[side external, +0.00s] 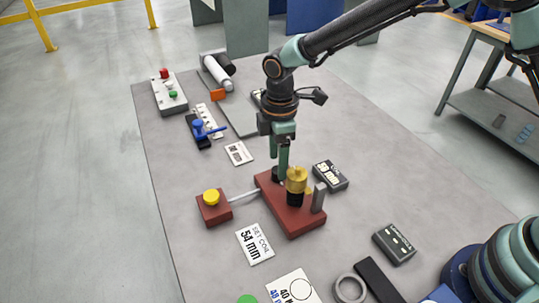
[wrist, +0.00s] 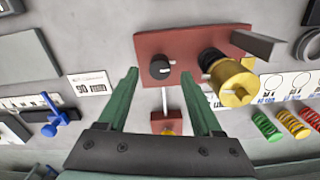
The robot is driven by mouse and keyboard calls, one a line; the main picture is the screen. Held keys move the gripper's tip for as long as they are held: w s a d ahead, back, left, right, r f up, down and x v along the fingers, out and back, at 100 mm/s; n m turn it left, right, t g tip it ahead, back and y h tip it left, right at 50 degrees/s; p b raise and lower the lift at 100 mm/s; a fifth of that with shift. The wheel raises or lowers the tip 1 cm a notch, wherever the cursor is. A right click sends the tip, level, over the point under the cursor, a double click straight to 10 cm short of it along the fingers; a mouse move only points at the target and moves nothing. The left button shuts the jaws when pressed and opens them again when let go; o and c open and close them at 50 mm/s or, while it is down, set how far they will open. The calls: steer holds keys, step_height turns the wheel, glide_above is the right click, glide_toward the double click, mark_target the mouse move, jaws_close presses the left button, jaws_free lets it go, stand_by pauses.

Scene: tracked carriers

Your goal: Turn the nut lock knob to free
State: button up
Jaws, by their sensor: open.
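The likely lock knob is a small black knob (wrist: 160,68) with a short white mark, on a red base block (wrist: 183,45). It also shows dark and partly hidden in the side view (side external: 277,175). My gripper (wrist: 160,74) is open, its green fingers on either side of the knob in the wrist view. In the side view my gripper (side external: 283,168) points down over the red base (side external: 291,222), close to the knob. I cannot tell whether a finger touches it. A brass nut (wrist: 235,83) on a black collar sits beside the knob on the same base.
A grey upright plate (side external: 319,198) stands at the base's end. A rod joins the base to a red block with a yellow button (side external: 211,197). A label card (side external: 255,244), a dark display box (side external: 330,176) and a blue-handled valve (side external: 205,131) lie around.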

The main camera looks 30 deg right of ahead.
mark_target(275, 179)
steer(key=shift+f, duration=1.25)
jaws_close()
